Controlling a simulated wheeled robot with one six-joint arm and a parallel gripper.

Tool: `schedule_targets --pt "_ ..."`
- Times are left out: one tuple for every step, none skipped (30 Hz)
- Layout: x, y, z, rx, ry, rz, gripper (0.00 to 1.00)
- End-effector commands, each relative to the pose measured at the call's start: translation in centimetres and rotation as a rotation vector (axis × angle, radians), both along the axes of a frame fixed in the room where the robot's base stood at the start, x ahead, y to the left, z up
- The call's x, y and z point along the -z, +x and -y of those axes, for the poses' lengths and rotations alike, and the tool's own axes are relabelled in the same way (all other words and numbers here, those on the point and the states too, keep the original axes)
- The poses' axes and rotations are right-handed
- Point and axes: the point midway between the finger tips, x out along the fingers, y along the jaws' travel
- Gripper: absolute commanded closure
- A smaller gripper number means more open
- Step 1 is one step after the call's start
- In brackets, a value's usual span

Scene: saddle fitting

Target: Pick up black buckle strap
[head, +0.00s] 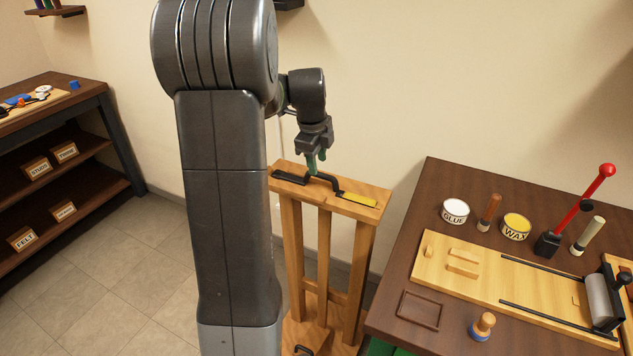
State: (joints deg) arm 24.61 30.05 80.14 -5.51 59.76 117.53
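A black strap-like piece (290,178) lies along the top of a narrow wooden stand (285,165), with a raised, bent black part running right toward a yellow piece (360,199). I take it for the black buckle strap, but the buckle is too small to make out. My gripper (316,164) points down over the stand, its green fingertips right at or just above the black piece. Whether the fingers touch it, and how wide they are apart, I cannot tell. My arm column hides the stand's left side.
At the right is a dark workbench (410,240) with a glue tin (455,211), a wax tin (515,227), a red-handled lever (575,215) and a wooden board (440,258). At the left, a shelved bench (105,150) holds labelled boxes. Tiled floor (130,270) lies open between.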

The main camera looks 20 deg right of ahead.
Motion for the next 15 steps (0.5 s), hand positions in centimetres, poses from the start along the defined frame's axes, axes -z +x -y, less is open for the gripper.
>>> schedule_targets --pt "0.4 0.0 0.1 0.0 0.0 -0.001 0.61" --pt "0.6 0.0 0.1 0.0 0.0 0.0 0.61" --pt "0.7 0.0 0.1 0.0 0.001 -0.001 0.61" --pt "0.9 0.0 0.2 0.0 0.0 -0.001 0.61" --pt "1.1 0.0 0.3 0.001 0.001 -0.002 0.61" --pt "1.5 0.0 0.4 0.001 0.001 -0.002 0.61" --pt "1.9 -0.1 0.6 0.001 0.001 -0.002 0.61" --pt "2.4 -0.2 0.7 0.002 0.001 -0.003 0.61" --pt "3.0 -0.2 0.9 0.002 0.002 -0.004 0.61" --pt "3.5 -0.3 1.1 0.001 0.002 -0.004 0.61" --pt "3.9 -0.3 1.2 0.001 0.001 -0.003 0.61" --pt "4.5 -0.1 1.2 0.0 0.002 -0.003 0.61" --pt "4.8 -0.1 1.3 0.0 0.002 -0.003 0.61" --pt "5.1 0.0 1.3 0.0 0.001 -0.001 0.61" --pt "5.4 0.0 1.4 0.0 0.001 -0.001 0.61"
